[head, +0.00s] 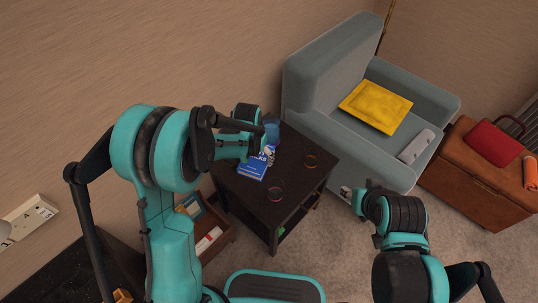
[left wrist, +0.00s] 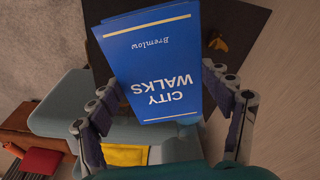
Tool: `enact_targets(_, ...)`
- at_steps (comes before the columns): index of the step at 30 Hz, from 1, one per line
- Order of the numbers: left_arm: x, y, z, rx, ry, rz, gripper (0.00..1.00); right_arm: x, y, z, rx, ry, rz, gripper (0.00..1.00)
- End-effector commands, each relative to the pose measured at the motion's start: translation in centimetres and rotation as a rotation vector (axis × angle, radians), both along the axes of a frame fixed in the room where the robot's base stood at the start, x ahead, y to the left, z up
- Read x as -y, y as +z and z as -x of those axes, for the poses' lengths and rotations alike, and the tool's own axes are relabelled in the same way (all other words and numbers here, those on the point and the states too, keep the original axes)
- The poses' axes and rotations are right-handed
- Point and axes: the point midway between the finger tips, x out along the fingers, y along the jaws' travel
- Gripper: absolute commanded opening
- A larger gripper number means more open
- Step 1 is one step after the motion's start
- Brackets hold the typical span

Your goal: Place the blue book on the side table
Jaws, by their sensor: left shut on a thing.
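The blue book (head: 252,168), with "CITY WALKS" on its cover, is over the dark side table (head: 294,222) in the head view. In the left wrist view the book (left wrist: 155,60) lies between the two fingers of my left gripper (left wrist: 158,92), which is shut on it. In the head view the left gripper (head: 262,146) reaches in above the table and partly hides the book. I cannot tell whether the book touches the tabletop. My right gripper (head: 347,192) is at the right of the table, small and apart from the book; its jaws are unclear.
A grey armchair (head: 325,85) with a yellow cushion (head: 375,106) stands behind right. An orange-brown chest (head: 455,180) carries a red bag (head: 494,143).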

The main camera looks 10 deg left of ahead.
Motion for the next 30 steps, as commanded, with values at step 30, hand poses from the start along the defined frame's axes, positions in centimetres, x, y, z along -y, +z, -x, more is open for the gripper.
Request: enact_targets(30, 11.9, -14.7, -8.0, 0.003, -0.374, 0.003, 0.43, 0.0, -0.9, 0.0, 0.0, 0.0, 0.0, 0.4)
